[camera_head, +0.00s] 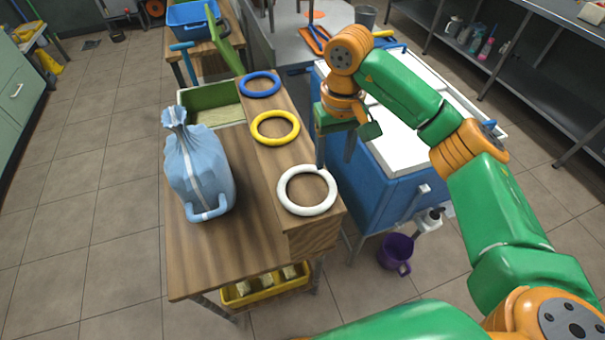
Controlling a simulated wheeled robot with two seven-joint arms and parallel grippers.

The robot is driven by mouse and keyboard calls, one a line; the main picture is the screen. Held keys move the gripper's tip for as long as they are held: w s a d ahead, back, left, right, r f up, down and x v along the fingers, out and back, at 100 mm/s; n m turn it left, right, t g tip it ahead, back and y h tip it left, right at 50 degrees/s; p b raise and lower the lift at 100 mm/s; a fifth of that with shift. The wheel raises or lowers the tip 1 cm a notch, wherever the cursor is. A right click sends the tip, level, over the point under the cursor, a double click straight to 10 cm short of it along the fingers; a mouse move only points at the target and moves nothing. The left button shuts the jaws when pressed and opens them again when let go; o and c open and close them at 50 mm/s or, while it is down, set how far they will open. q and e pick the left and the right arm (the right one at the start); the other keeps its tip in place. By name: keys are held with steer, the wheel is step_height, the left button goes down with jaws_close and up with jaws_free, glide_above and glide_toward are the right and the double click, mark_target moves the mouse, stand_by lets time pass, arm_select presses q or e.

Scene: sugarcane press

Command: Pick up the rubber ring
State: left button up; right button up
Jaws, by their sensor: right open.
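Three rings lie flat in a row on a raised wooden block (262,172) on the table. The blue ring (260,76) is farthest, the yellow ring (275,141) is in the middle, and the white ring (307,210) is nearest. I cannot tell by look which are rubber. My right gripper (335,158) points down just right of the block, beside the gap between the yellow and white rings. It is open, with no ring between its fingers. My left gripper is not in view.
A blue bag-like container (199,170) stands left on the wooden table (200,255). A green-edged tray (211,100) is behind it. A blue cooler with white lid (385,175) stands close to the right. A purple mug (395,253) and a yellow crate (263,288) are lower down.

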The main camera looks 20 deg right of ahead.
mark_target(331, 181)
steer(key=f+p, duration=0.2)
steer(key=f, duration=0.1)
steer(key=shift+s+f, duration=0.25)
steer(key=shift+s, duration=0.15)
steer(key=f, duration=0.3)
steer(key=shift+w, duration=0.3)
jaws_close()
